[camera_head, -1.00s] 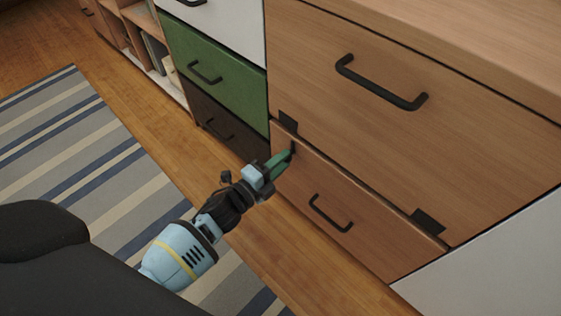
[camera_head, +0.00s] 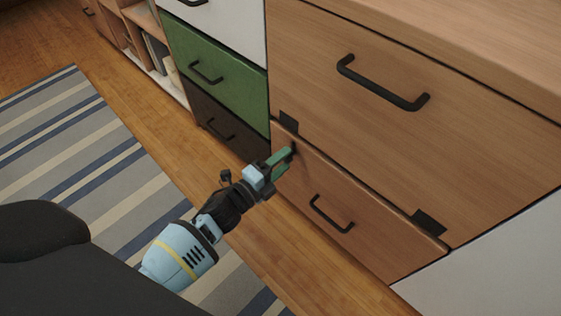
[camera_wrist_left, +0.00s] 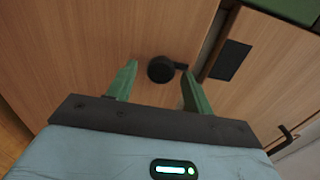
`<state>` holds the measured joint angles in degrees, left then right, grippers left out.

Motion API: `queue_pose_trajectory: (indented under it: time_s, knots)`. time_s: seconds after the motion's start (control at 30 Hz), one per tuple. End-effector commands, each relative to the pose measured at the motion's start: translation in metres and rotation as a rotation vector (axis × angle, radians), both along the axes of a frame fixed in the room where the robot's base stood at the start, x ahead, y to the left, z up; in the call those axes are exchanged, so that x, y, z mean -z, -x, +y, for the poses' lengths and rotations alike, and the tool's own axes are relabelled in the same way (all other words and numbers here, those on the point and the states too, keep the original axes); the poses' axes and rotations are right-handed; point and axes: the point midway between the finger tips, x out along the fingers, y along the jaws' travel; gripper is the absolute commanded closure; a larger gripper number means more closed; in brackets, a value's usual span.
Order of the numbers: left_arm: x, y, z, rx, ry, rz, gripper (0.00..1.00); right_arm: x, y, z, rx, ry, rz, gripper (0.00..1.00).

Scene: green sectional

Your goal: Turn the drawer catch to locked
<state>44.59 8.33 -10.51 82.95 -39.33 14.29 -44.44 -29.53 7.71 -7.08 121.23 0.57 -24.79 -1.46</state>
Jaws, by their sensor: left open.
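The drawer catch is a round black knob (camera_wrist_left: 160,69) with a short arm, seen in the left wrist view. The arm points right, toward a dark plate (camera_wrist_left: 231,60) across the gap between the wooden fronts. In the head view the catch is mostly hidden at my fingertips, near the upper left corner of the lower wooden drawer (camera_head: 372,222). My left gripper (camera_head: 287,159) is open at this corner. In the wrist view its green fingers (camera_wrist_left: 158,74) stand on either side of the knob, with visible gaps; I cannot tell whether either touches it. My right gripper is not in view.
The lower drawer has a black handle (camera_head: 331,214). Above it is a larger wooden front with a long handle (camera_head: 381,84). A green drawer (camera_head: 225,84) and a dark drawer (camera_head: 225,122) stand to the left. Bare floor and a striped rug (camera_head: 70,140) lie in front.

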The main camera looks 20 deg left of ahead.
Motion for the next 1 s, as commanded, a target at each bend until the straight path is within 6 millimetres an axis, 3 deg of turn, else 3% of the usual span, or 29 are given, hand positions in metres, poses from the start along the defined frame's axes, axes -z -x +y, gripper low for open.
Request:
queue_pose_trajectory:
  time_s: [0.17, 0.6, 1.0]
  knots:
    - [0.000, 0.006, 0.002, 0.001, 0.001, 0.000, 0.48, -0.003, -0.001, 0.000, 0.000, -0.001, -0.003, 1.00]
    - [-0.001, 0.065, 0.023, 0.000, 0.001, 0.000, 0.48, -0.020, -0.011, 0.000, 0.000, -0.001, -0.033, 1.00]
    - [0.000, 0.074, 0.027, 0.000, -0.001, 0.000, 0.48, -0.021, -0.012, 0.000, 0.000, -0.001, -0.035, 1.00]
